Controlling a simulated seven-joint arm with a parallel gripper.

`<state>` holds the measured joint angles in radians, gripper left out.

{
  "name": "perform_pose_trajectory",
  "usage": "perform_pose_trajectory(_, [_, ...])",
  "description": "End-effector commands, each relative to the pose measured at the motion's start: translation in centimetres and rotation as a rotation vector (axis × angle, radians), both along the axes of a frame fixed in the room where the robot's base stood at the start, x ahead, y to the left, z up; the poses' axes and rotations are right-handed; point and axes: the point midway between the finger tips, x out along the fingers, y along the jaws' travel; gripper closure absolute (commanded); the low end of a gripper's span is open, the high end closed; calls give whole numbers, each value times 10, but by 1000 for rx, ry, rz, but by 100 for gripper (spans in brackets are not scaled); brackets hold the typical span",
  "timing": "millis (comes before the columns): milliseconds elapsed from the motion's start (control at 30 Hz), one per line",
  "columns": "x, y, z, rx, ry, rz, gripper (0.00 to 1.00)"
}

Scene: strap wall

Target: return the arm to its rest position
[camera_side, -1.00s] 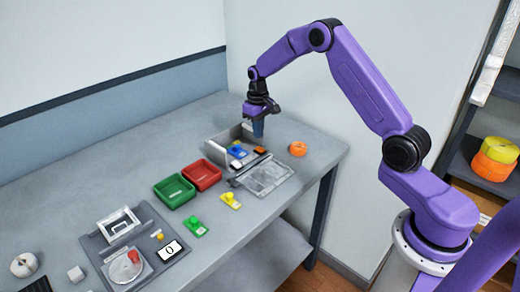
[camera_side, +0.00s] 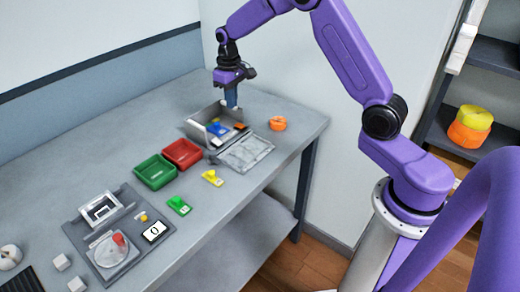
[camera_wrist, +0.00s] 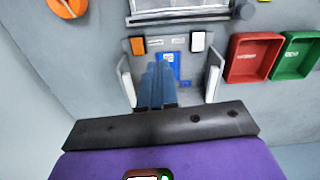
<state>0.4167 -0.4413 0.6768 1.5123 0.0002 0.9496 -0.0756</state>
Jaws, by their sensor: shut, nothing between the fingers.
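My gripper (camera_side: 231,100) is on the purple arm, pointing down above the back right part of an open grey box (camera_side: 192,130). Its blue-grey fingers are together with nothing between them. In the wrist view the closed fingers (camera_wrist: 157,85) reach over the box and partly cover a blue piece (camera_wrist: 167,70) inside it. The arm is bent over the table, with its upper part cut off by the top edge of the side view.
The box's lid (camera_side: 245,152) lies open at its front. Red (camera_side: 183,153) and green (camera_side: 155,171) trays stand left of the box. An orange round object (camera_side: 277,123) sits to its right. Yellow (camera_side: 212,178) and green (camera_side: 179,205) pieces lie in front. A scale (camera_side: 112,250) stands farther left.

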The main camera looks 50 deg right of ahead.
Motion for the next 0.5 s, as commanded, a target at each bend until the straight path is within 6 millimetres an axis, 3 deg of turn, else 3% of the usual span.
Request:
perform_pose_trajectory(33, [-11,17,9,0,-4,43,100])
perform_pose_trajectory(200, [-55,66,34,1,-9,183,100])
perform_pose_trajectory(500, [-156,122,65,4,-15,430,100])
